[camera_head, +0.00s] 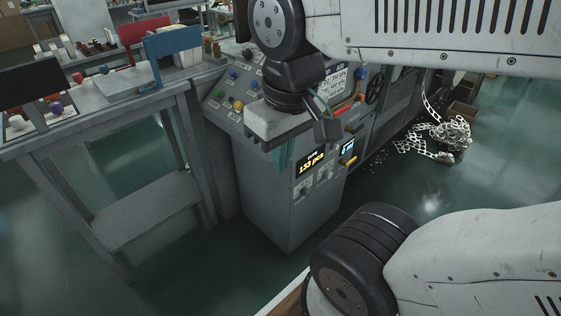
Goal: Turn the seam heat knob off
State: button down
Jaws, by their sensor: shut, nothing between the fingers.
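A grey control cabinet stands at the centre, with a sloping control panel (222,105) on its top. Several small coloured knobs and buttons sit on the panel's left part, among them a blue knob (233,74) and another blue one (254,84). Their labels are too small to read, so I cannot tell which is the seam heat knob or how it is turned. My gripper (326,131) hangs from above over the panel's front edge, shut and empty. It hides the panel's middle. I cannot tell whether it touches the panel.
A black handwheel (376,86) is at right. Scrap (445,140) litters the floor at right.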

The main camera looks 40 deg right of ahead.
aim_at(247, 54)
jog(key=k, duration=0.55)
jog(key=z, duration=0.8)
jog(key=i, duration=1.6)
jog(key=u, duration=0.8)
